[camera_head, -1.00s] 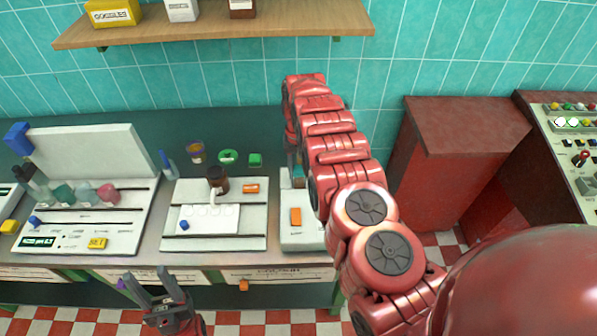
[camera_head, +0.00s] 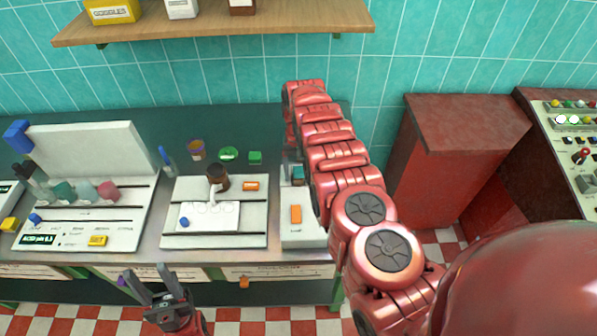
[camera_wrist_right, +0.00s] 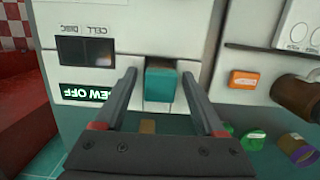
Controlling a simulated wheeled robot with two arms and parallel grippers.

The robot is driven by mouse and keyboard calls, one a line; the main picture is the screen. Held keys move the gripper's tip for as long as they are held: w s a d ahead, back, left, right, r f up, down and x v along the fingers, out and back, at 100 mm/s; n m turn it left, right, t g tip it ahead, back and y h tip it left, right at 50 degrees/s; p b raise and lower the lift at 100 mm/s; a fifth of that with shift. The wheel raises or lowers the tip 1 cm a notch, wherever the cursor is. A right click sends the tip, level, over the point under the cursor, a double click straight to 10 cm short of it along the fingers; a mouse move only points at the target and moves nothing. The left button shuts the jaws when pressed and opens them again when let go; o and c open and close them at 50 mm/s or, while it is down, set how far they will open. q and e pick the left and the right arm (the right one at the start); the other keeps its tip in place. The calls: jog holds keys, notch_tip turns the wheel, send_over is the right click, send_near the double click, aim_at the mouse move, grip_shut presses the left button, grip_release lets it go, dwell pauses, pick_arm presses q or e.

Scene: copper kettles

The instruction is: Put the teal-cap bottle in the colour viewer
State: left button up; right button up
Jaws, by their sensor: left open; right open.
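The teal-cap bottle (camera_wrist_right: 160,86) shows as a square teal cap in a pale recess of the colour viewer (camera_wrist_right: 110,20); its body is mostly hidden, so I cannot tell how deep it sits. My right gripper (camera_wrist_right: 160,72) is open, with one finger on each side of the cap and gaps visible. In the head view the cap (camera_head: 298,174) is partly covered by my right arm, at the back of the white viewer (camera_head: 305,234) with an orange button. The viewer's display reads "VIEW OFF" in the wrist view. My left gripper (camera_head: 146,272) is open and empty in front of the bench.
Left of the viewer stands a white panel (camera_head: 255,205) with a brown jar (camera_head: 218,177). A purple-orange jar (camera_head: 197,150), green dish (camera_head: 229,154) and green block (camera_head: 255,158) stand behind. Several bottles stand on the left station (camera_head: 135,218). A red cabinet (camera_head: 465,125) is at right.

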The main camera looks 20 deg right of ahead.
jog(key=shift+r, duration=0.3)
jog(key=shift+w+r, duration=0.15)
jog(key=r+b, duration=0.1)
jog(key=r, duration=0.1)
jog(key=r+b, duration=0.1)
jog(key=r, duration=0.1)
jog(key=w+r+b, duration=0.1)
jog(key=r, duration=0.2)
jog(key=shift+w+d, duration=0.1)
jog(key=shift+d, duration=0.1)
notch_tip(320, 180, up, 4)
jog(key=shift+w+r+p, duration=0.15)
jog(key=shift+p, duration=0.5)
